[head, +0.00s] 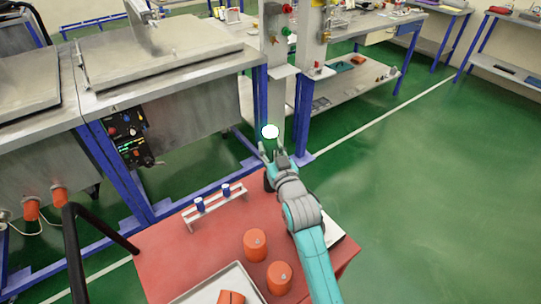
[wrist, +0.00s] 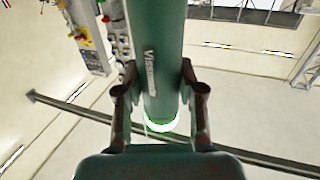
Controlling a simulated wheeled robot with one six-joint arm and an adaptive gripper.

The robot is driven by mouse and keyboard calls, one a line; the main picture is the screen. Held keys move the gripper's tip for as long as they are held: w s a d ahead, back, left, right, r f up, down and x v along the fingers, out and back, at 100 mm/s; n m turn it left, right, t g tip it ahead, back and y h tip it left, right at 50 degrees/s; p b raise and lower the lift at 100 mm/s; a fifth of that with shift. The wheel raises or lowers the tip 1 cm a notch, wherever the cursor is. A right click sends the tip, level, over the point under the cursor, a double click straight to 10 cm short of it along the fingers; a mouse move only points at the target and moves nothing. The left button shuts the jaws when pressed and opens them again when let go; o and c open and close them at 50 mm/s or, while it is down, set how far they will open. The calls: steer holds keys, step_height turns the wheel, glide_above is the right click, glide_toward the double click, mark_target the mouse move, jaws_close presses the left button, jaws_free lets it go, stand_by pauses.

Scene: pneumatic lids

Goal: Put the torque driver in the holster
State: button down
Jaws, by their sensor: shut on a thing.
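My gripper (head: 272,155) is shut on a dark green cylinder (wrist: 163,45) with pale lettering, which looks like the torque driver. In the wrist view it stands between both fingers, with a bright white-green ring at its lower end. In the head view a round white end with a green rim (head: 270,131) shows at the fingertips. The gripper is raised at the far edge of the red table (head: 165,262). I cannot make out the holster for certain. A small rack (head: 215,209) with two blue pieces stands on the table, left of my gripper.
Two orange cylinders (head: 255,245) and a light tray (head: 195,295) with an orange item are at the table's near side. A dark rail (head: 75,255) runs along the left. Steel machines (head: 170,60) stand behind. Green floor at right is free.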

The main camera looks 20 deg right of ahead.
mark_target(273, 159)
steer(key=shift+f, duration=1.4)
steer(key=c, duration=0.7)
jaws_free()
steer(key=shift+f, duration=0.1)
steer(key=shift+s+r, duration=0.1)
steer(key=shift+r, duration=0.1)
steer(key=s, duration=1.1)
steer(key=shift+s, duration=0.4)
